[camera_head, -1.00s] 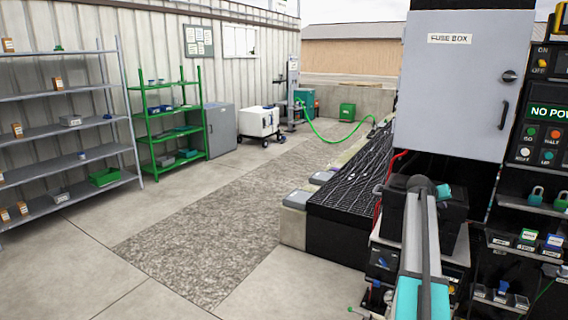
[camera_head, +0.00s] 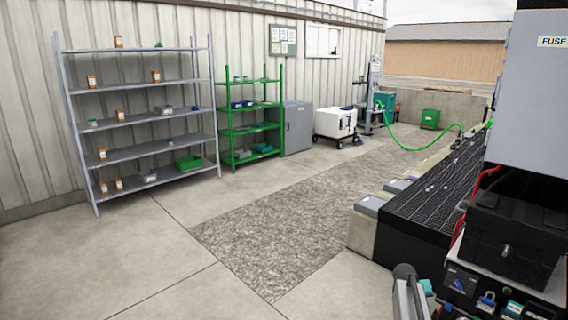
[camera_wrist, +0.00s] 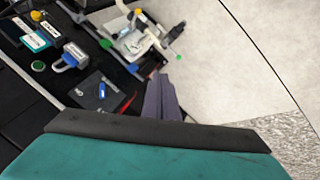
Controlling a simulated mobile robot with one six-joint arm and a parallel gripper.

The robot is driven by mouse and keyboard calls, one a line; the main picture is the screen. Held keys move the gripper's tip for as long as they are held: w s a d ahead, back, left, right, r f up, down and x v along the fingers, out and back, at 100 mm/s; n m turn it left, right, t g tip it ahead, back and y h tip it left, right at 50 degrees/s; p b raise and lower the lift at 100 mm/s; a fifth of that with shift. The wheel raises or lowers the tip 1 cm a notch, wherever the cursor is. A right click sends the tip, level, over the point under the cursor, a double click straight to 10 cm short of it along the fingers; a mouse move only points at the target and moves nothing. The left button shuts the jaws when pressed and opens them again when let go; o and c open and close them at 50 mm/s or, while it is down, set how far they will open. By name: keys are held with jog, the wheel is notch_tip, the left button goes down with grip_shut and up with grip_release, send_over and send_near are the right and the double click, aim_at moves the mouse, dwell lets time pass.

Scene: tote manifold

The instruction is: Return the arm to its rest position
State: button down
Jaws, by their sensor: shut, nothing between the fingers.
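My gripper (camera_wrist: 160,82) shows in the wrist view as dark grey-purple fingers, closed together and empty. It points past a dark panel toward the pale floor. A teal and black part of my own arm fills the bottom of that view. In the head view, part of my arm shows low at the bottom edge, right of centre. The fingers cannot be made out there.
A dark panel (camera_wrist: 98,92) with a blue padlock (camera_wrist: 75,57) lies close to the fingers. In the head view, the fuse box (camera_head: 530,105) and a black box (camera_head: 512,238) stand at right. Grey shelves (camera_head: 140,115) and green shelves (camera_head: 250,130) line the wall. Open floor (camera_head: 150,245) lies at left.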

jog(key=s+a+f+n+g+y, duration=0.1)
jog(key=s+a+f, duration=0.55)
jog(key=a, duration=0.25)
jog(key=s+a+f+n+g+y, duration=0.1)
jog(key=s+a+f, duration=0.4)
jog(key=a+f, duration=0.3)
jog(key=s+a+f+n+g+y, duration=0.1)
jog(key=s+a+f, duration=0.5)
jog(key=a, duration=0.4)
jog(key=s+a+f+g+y, duration=0.1)
jog(key=s+a, duration=0.3)
jog(key=s, duration=0.5)
jog(key=s+a+f+g+y, duration=0.1)
jog(key=s+a, duration=0.4)
jog(key=s, duration=0.5)
jog(key=s+a+n+g+y, duration=0.1)
jog(key=s+a+g, duration=0.2)
jog(key=s, duration=0.6)
jog(key=shift+s+a+f, duration=0.15)
jog(key=shift+a+f, duration=0.25)
jog(key=shift+a, duration=0.8)
